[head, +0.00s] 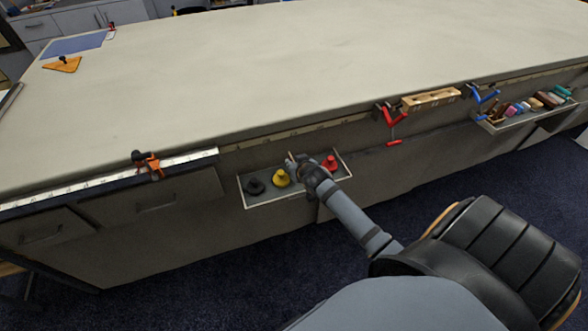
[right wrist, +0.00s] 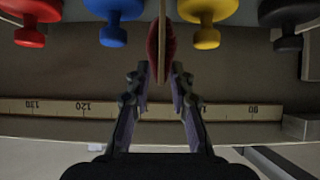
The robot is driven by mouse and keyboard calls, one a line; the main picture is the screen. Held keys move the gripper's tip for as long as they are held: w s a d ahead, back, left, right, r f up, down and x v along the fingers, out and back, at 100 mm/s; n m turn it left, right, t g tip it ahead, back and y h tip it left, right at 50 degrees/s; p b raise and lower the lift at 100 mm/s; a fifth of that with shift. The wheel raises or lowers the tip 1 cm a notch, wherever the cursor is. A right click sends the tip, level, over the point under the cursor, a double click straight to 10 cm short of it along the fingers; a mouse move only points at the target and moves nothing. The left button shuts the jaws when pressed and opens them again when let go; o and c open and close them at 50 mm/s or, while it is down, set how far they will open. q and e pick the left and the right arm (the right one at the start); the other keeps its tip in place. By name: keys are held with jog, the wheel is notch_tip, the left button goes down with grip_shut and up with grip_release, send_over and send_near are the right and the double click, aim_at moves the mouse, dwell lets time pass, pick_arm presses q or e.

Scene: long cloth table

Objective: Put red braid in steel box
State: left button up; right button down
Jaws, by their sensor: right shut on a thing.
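My right gripper (head: 293,160) reaches over the shallow tray with coloured knobs at the table's front side. In the right wrist view the gripper (right wrist: 158,92) is shut on the red braid (right wrist: 170,40), a dark red piece with a thin tan strip seen edge-on. In the head view the braid is too small to make out clearly. The knob tray (head: 262,203) has a pale metal-looking rim. A second box (head: 490,126) at the right front edge holds several coloured pieces. I cannot tell which one is the steel box. My left gripper is out of view.
The knob tray holds a black knob (head: 255,186), a yellow knob (head: 281,178) and a red knob (head: 330,163); a blue knob (right wrist: 114,20) shows in the wrist view. A red clamp (head: 392,122) and a blue clamp (head: 484,97) grip the edge. The tabletop (head: 260,75) is mostly clear.

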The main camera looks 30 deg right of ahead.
jog(key=shift+w+d+f, duration=0.1)
jog(key=shift+w+f, duration=0.05)
jog(key=shift+f, duration=0.05)
jog(key=shift+w+f, duration=0.1)
jog(key=shift+f, duration=1.5)
jog(key=shift+f, duration=0.15)
jog(key=c, duration=1.5)
grip_release()
jog(key=shift+o, duration=0.2)
jog(key=shift+r, duration=0.2)
jog(key=p+v, duration=0.1)
jog(key=v, duration=1.1)
